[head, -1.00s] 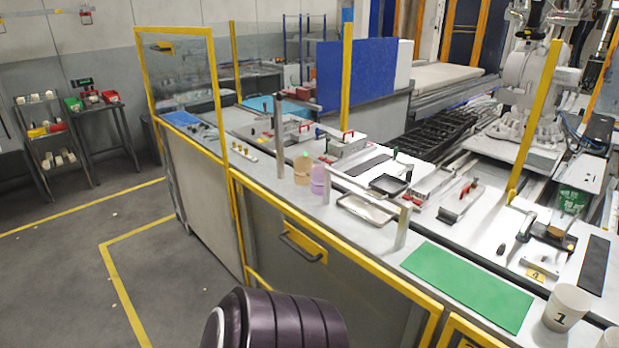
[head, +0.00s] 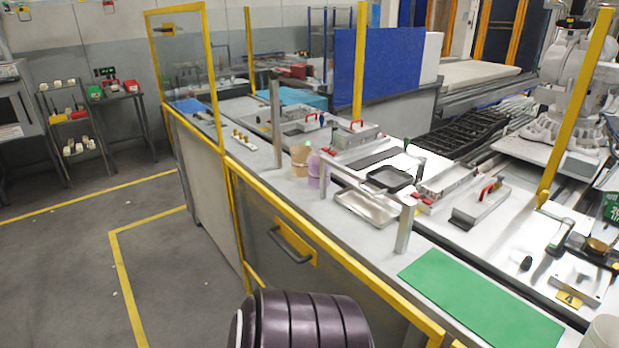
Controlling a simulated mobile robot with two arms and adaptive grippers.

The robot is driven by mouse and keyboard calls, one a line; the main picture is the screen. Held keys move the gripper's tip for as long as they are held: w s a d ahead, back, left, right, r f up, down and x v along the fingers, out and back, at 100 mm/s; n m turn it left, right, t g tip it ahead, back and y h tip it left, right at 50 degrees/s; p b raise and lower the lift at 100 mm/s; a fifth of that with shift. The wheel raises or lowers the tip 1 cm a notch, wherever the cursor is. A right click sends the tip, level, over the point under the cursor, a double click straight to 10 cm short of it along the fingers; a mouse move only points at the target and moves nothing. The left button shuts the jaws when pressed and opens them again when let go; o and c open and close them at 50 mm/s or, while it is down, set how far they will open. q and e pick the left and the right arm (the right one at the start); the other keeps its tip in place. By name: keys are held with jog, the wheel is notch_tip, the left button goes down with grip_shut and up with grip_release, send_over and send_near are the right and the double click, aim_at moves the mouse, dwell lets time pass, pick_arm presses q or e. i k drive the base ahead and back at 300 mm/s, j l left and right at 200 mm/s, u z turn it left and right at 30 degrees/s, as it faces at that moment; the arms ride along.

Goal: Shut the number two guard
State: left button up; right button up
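Yellow-framed guard panels run along the near side of the bench. A lower panel (head: 330,300) has a dark bar handle (head: 290,247) on a yellow plate and stands upright under the bench edge. A clear upper panel (head: 182,62) in a yellow frame stands at the back left, with a small yellow plate and dark handle (head: 165,30) near its top. I cannot read a number two on either panel, so I cannot tell which is the number two guard. Neither of my grippers is in view.
The bench holds a green mat (head: 480,303), a metal tray (head: 367,208), cups and metal fixtures. A yellow plate (head: 569,298) marked 4 lies at the right. Shelves (head: 70,130) stand at the far left.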

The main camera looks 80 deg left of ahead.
aim_at(436, 334)
jog(key=u, duration=1.6)
